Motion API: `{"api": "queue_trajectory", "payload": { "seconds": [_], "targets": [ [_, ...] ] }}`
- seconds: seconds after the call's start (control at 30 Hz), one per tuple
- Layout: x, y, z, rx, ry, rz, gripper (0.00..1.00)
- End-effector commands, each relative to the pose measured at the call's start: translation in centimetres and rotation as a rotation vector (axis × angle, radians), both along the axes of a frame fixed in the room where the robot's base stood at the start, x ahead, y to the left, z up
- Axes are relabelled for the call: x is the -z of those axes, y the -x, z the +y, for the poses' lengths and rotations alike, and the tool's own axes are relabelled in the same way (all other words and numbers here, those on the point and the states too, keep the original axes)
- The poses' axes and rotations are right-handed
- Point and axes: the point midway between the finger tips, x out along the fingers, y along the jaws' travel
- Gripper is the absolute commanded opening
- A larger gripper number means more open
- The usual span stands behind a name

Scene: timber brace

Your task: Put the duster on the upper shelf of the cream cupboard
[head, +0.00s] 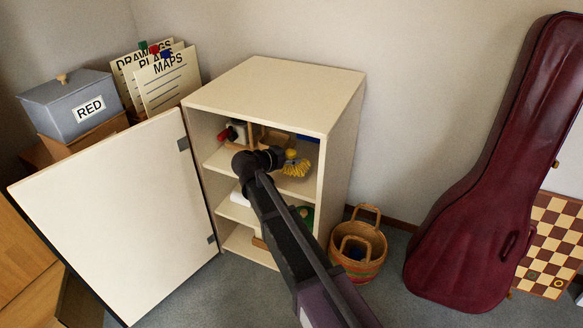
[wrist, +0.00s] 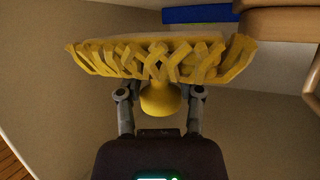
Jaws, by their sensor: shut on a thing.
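The yellow duster (head: 297,168) is at the opening of the cream cupboard (head: 277,99), level with the upper shelf. My gripper (head: 277,160) is shut on it. In the wrist view the duster (wrist: 160,62) spans the top of the picture, with its round yellow knob (wrist: 161,98) between the fingers of my gripper (wrist: 160,99). The upper shelf (head: 218,161) shows its front edge left of my gripper. I cannot tell whether the duster touches the shelf. My arm hides part of the shelves below.
The cupboard door (head: 125,215) stands wide open to the left. A red and white item (head: 235,132) is on the upper shelf at the left. A blue item (wrist: 197,14) and tan wood lie beyond the duster. A basket (head: 357,245) and maroon instrument case (head: 490,180) stand to the right.

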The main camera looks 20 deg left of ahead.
Motion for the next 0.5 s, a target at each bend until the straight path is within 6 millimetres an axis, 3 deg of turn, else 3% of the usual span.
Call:
{"api": "queue_trajectory", "payload": {
  "seconds": [0.5],
  "targets": [
    [3.5,0.0,0.0,0.000,0.000,0.000,0.00]
  ]
}}
